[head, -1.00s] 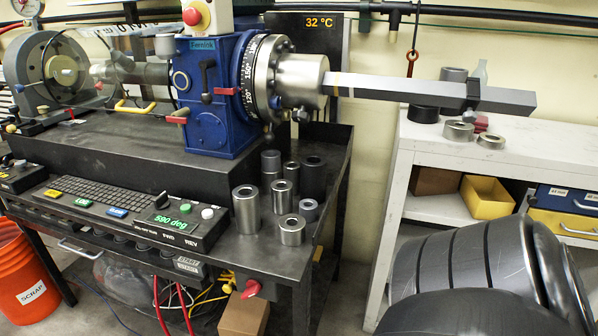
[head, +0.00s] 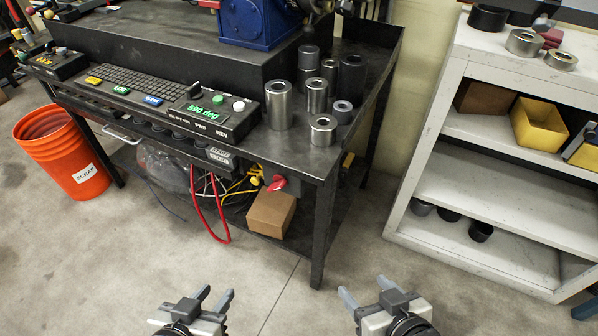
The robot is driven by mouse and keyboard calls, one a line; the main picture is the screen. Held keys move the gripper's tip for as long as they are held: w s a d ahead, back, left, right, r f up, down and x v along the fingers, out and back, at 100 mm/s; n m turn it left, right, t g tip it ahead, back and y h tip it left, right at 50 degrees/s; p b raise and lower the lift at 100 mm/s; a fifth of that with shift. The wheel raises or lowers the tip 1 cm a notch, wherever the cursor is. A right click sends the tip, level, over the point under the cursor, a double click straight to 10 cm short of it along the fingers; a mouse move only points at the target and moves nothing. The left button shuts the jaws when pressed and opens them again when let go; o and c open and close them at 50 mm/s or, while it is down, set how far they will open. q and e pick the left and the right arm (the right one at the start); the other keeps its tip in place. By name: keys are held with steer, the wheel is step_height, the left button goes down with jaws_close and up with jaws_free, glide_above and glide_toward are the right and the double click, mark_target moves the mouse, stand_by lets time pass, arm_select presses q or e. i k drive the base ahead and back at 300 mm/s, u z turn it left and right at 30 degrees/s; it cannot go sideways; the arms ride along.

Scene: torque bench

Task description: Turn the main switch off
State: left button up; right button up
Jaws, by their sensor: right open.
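The main switch (head: 277,183) is a red rotary handle on a yellow part, low on the front of the dark bench near its right front leg. It is small here and I cannot read its exact position. My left gripper (head: 213,296) is low in the picture over the floor, its fingers apart and empty. My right gripper (head: 366,291) is to the right of it, open and empty. Both are apart from the switch.
The bench (head: 318,160) carries a control panel (head: 190,118) and several metal cylinders (head: 278,105). A cardboard box (head: 270,213) sits below the switch near red and yellow cables. An orange scrap bucket (head: 62,150) stands left, a white shelf (head: 500,185) right. Floor ahead is clear.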

mark_target(280, 182)
steer(key=u, duration=2.25)
steer(key=i, duration=1.65)
steer(key=z, duration=3.3)
